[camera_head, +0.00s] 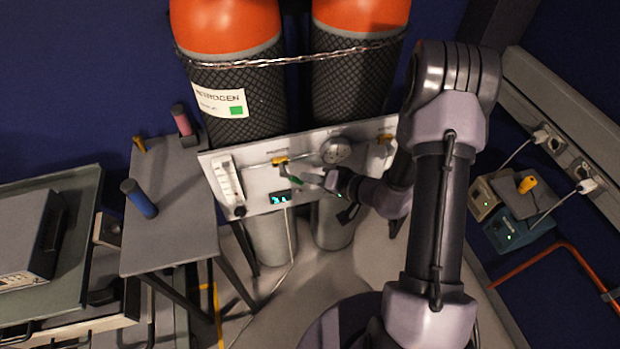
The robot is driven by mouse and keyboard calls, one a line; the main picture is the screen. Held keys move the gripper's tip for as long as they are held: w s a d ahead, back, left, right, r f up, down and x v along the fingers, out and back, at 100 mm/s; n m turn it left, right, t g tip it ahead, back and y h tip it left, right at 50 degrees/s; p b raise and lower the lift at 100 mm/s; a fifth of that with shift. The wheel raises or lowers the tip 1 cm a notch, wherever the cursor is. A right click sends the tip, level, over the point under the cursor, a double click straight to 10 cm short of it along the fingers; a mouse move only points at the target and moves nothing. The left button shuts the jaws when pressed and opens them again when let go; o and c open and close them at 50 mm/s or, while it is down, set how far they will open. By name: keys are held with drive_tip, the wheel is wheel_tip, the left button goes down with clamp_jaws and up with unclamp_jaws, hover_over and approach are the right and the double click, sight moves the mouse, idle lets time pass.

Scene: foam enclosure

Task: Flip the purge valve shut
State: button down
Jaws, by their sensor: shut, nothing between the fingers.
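A white gas panel (256,174) stands in front of two gas cylinders. One small yellow valve fitting (280,161) sits left of centre on the panel, under a label too small to read. I cannot tell from the labels which is the purge valve.
A round gauge (336,151), a flow tube (228,181) and a lit display (281,197) are on the panel. Orange-topped cylinders (238,95) stand behind, chained. A grey table (170,235) with a blue cylinder (139,198) is left. Boxes with cables (507,228) lie right.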

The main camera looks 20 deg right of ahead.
sight(300, 184)
drive_tip(key=shift+a+f+m+t+y+b, duration=0.3)
drive_tip(key=shift+f+b, duration=0.4)
drive_tip(key=shift+b, duration=1.05)
drive_tip(key=shift+a+f+m+y+b, duration=0.1)
drive_tip(key=shift+f+y+b, duration=0.45)
drive_tip(key=shift+b, duration=1.2)
drive_tip(key=shift+a+f+m+t+y+b, duration=0.15)
drive_tip(key=shift+f+m+t+y+b, duration=0.2)
drive_tip(key=shift+m+y+b, duration=0.45)
drive_tip(key=shift+a+f+m+t+y, duration=0.2)
drive_tip(key=shift+a+m+t+y, duration=0.3)
drive_tip(key=shift+a+m, duration=0.25)
drive_tip(key=shift+a+f, duration=0.1)
drive_tip(key=shift+a, duration=0.05)
